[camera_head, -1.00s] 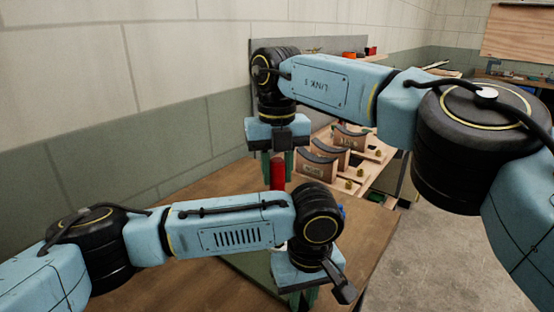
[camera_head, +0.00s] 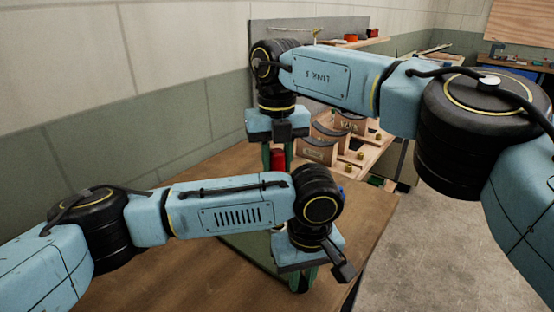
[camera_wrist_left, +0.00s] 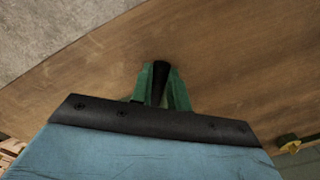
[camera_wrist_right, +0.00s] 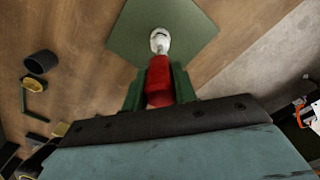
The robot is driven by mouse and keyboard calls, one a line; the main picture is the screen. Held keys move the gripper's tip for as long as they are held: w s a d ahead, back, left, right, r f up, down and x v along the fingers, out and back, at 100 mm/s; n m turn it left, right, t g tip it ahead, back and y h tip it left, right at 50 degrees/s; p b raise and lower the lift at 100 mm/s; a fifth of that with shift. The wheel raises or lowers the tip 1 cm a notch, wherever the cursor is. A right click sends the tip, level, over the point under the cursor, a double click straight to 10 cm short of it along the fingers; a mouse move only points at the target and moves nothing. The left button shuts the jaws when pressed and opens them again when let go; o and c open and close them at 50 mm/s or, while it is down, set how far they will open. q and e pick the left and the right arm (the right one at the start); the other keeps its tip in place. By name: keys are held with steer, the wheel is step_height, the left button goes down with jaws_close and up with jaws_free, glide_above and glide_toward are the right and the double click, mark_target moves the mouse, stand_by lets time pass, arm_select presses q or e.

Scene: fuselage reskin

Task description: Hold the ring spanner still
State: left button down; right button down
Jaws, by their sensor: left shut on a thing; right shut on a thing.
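My left gripper (camera_head: 300,278) is low in the head view, its green fingers shut on a black handle-like piece (camera_wrist_left: 160,78). This is probably the ring spanner; its ring end is hidden, so I cannot be sure. My right gripper (camera_head: 278,157) is farther back, pointing down, with its fingers shut on a red tool (camera_head: 278,160). In the right wrist view the red tool (camera_wrist_right: 158,82) ends in a pale metal tip (camera_wrist_right: 160,40) over a green plate (camera_wrist_right: 120,35). My left forearm hides part of the space below the red tool.
The brown bench top (camera_head: 180,200) lies under both arms. Curved wooden formers (camera_head: 318,150) with brass fittings stand behind my grippers. A dark cup (camera_wrist_right: 41,62) and small parts lie beside the plate. Open concrete floor (camera_head: 420,240) is at the right.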

steer(key=shift+f, duration=0.85)
stand_by(0.5)
steer(key=m, duration=2.4)
steer(key=shift+n, duration=0.4)
